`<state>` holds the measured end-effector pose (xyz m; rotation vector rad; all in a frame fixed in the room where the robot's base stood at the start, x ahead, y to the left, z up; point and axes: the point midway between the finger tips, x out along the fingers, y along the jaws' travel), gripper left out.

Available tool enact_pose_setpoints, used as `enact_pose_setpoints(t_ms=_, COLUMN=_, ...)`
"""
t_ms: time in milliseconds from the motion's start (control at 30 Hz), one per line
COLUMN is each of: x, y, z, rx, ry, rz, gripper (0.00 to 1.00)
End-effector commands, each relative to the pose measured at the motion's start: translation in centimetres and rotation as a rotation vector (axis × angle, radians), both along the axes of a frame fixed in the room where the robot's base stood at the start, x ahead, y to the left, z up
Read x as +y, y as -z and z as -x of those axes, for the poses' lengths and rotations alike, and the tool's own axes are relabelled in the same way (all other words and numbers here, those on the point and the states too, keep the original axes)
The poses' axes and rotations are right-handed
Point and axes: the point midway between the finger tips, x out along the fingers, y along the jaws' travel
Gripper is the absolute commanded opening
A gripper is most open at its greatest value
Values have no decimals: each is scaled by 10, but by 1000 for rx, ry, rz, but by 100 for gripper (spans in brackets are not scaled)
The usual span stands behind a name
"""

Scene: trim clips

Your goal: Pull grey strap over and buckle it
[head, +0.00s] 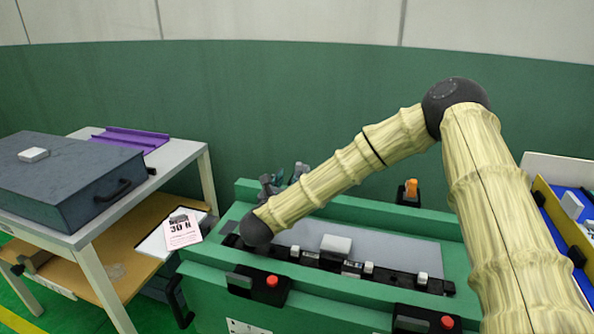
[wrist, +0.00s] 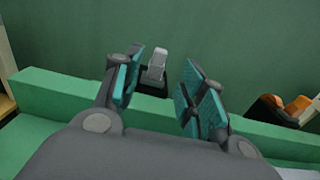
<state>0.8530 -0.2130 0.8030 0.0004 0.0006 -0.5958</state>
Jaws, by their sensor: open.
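My gripper (wrist: 158,95) is open, with teal-padded fingers apart, at the far left rim of the green bench (head: 340,305). A light grey upright piece (wrist: 157,62) on a dark base, apparently the grey strap's end, shows between the fingers in the wrist view. I cannot tell whether either finger touches it. In the head view my gripper (head: 284,180) is small and partly behind my arm, and the strap end cannot be made out. Two black buckles with red buttons, one left (head: 258,287) and one right (head: 425,320), sit on the bench's near side.
An orange piece on a black mount (head: 411,190) stands at the bench's far right rim. A grey panel (head: 400,252), a pale block (head: 336,245) and a black strip with several clips lie between. A table with a dark case (head: 60,175) stands left; a bin (head: 570,205) stands right.

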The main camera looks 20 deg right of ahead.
Motion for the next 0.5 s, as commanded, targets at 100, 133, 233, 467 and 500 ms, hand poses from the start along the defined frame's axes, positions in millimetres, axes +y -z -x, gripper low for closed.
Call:
enact_pose_setpoints(t_ms=100, x=-7, y=-1, z=-8, rx=-3, ry=4, rz=-1, gripper=41)
enact_pose_setpoints(t_ms=133, x=-8, y=-1, z=-10, rx=-2, ry=4, rz=-1, gripper=41)
enact_pose_setpoints(t_ms=233, x=-16, y=-1, z=-22, rx=-3, ry=4, rz=-1, gripper=41)
enact_pose_setpoints(t_ms=467, x=-36, y=-1, z=-54, rx=-2, ry=2, rz=0, gripper=41)
enact_pose_setpoints(t_ms=500, x=-39, y=-1, z=-59, rx=-1, ry=1, rz=1, gripper=41)
